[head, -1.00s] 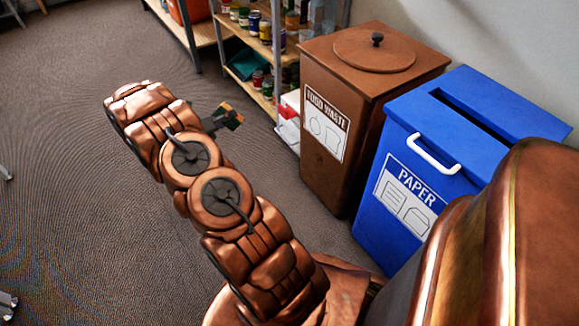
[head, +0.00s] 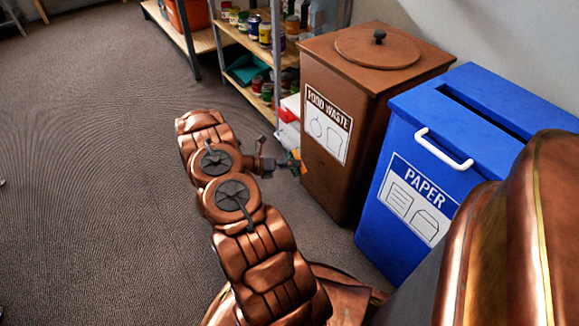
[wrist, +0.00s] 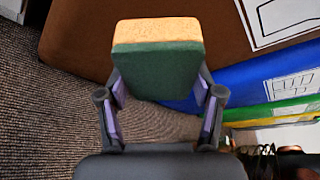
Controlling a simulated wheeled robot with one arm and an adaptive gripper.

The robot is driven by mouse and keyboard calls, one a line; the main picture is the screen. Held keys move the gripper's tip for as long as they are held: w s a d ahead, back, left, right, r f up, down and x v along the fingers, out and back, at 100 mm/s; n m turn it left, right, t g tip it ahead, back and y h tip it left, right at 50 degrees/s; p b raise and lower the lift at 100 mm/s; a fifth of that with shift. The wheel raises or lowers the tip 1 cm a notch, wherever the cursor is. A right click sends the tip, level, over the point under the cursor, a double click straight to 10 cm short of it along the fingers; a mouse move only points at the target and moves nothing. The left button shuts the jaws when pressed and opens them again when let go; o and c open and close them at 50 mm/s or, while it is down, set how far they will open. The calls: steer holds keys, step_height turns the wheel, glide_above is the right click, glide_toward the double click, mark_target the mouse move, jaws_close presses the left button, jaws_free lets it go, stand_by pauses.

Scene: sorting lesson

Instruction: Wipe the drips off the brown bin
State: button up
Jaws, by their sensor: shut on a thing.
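The brown bin (head: 375,100) stands against the wall, with a round knobbed lid and a "FOOD WASTE" label on its front. No drips can be made out on it at this size. My gripper (wrist: 160,95) is shut on a sponge (wrist: 157,60) with a green face and a yellow-orange edge. In the head view the sponge (head: 296,163) is small and close to the bin's lower left side. In the wrist view the brown bin (wrist: 85,35) fills the area behind the sponge; I cannot tell whether they touch.
A blue "PAPER" bin (head: 420,160) with a white handle stands right beside the brown bin. A shelf (head: 262,55) with jars is behind to the left, with a red and white box (head: 288,125) near the brown bin. Open carpet (head: 90,170) lies to the left.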

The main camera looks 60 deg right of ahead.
mark_target(316, 156)
steer(key=shift+s+d+b, duration=0.2)
steer(key=shift+s+d, duration=0.2)
steer(key=shift+d, duration=0.35)
steer(key=shift+s+d+b, duration=0.2)
steer(key=shift+s+d, duration=0.25)
steer(key=shift+d, duration=0.25)
steer(key=shift+s+d+b, duration=0.2)
steer(key=shift+s+d, duration=0.2)
steer(key=shift+d, duration=0.35)
steer(key=shift+s+d+p, duration=0.6)
steer(key=shift+d+p, duration=0.1)
steer(key=shift+d, duration=0.25)
steer(key=shift+s, duration=0.1)
steer(key=shift+s+a+r+p, duration=0.1)
steer(key=shift+s+a+p, duration=0.25)
steer(key=shift+s+p, duration=0.2)
steer(key=shift+s+a+p, duration=0.55)
steer(key=shift+s+p, duration=0.15)
steer(key=shift+s, duration=0.2)
steer(key=shift+s+a+p, duration=0.4)
steer(key=shift+s+p, duration=0.2)
steer(key=shift+s, duration=0.25)
steer(key=shift+s+a+p, duration=0.4)
steer(key=shift+s+p, duration=0.15)
steer(key=shift+s, duration=0.25)
steer(key=shift+w, duration=0.15)
